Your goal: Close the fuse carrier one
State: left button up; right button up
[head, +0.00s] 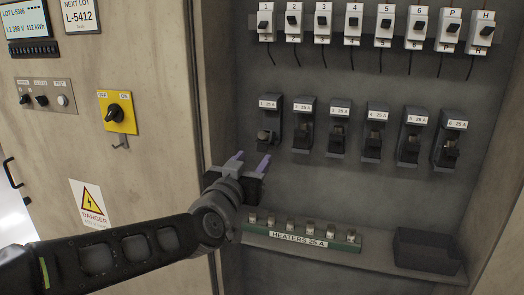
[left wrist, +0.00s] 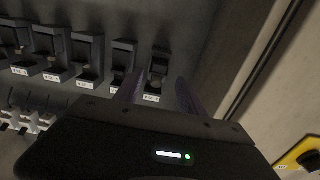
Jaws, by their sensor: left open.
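Fuse carrier one (head: 270,118) is the leftmost dark holder in the middle row on the grey back panel, labelled 1. Its lower part looks different from its neighbours, but I cannot tell its exact position. It also shows in the left wrist view (left wrist: 158,66), at the right end of the row. My left gripper (head: 251,161) is open and empty, with purple fingers, just below carrier one in the head view. In the left wrist view its fingers (left wrist: 160,85) point toward carrier one, one on either side of it in the picture. Contact is not visible. My right gripper is not in view.
Several similar carriers (head: 339,125) continue to the right. A row of white breakers (head: 354,24) is above. Below is a shelf with a green "HEATERS 25 A" rack (head: 301,238) and a dark bin (head: 427,252). The cabinet's left edge (head: 203,90) is close to my gripper.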

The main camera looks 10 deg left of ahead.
aim_at(261, 149)
pick_arm(q)
jog(key=w, duration=0.7)
jog(key=shift+w+d, duration=0.25)
jog(key=shift+w, duration=0.1)
grip_shut()
